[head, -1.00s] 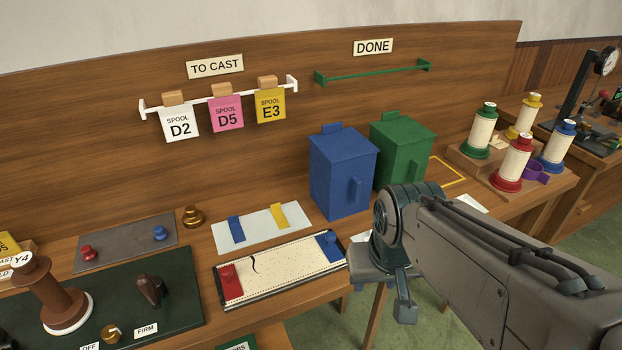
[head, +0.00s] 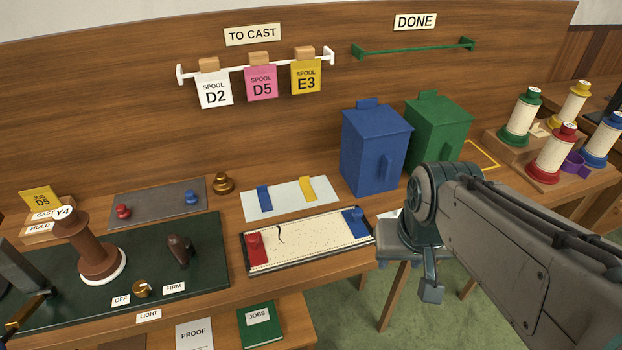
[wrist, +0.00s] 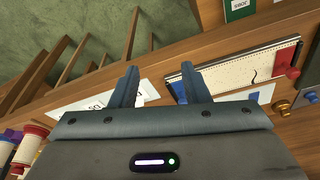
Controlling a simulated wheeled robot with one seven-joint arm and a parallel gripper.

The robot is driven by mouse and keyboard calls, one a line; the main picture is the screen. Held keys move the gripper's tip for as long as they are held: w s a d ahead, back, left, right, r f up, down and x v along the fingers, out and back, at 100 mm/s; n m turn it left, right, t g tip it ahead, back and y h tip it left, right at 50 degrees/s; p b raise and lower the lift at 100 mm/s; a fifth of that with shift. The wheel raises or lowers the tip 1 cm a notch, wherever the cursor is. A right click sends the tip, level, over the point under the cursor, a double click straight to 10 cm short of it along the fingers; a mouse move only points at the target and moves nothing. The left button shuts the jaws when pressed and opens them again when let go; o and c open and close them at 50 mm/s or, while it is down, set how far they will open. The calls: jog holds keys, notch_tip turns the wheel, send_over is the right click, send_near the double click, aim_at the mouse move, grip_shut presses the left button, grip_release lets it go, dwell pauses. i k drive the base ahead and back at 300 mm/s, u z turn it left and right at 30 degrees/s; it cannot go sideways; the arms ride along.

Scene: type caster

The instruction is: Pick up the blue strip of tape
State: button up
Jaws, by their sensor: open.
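The blue strip of tape (head: 264,198) lies on a pale plate (head: 285,211) on the bench, left of a yellow strip (head: 307,188).
A blue bin (head: 372,150) and a green bin (head: 438,130) stand behind my arm. The paper board has a red block (head: 255,250) and a blue block (head: 354,222) at its ends. A brass weight (head: 222,183) stands left of the plate. Spools (head: 550,155) stand at the right.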

aim_at(262, 193)
jog(key=k, duration=1.1)
jog(key=u, duration=0.95)
jog(key=i, duration=1.6)
jog(key=z, duration=0.7)
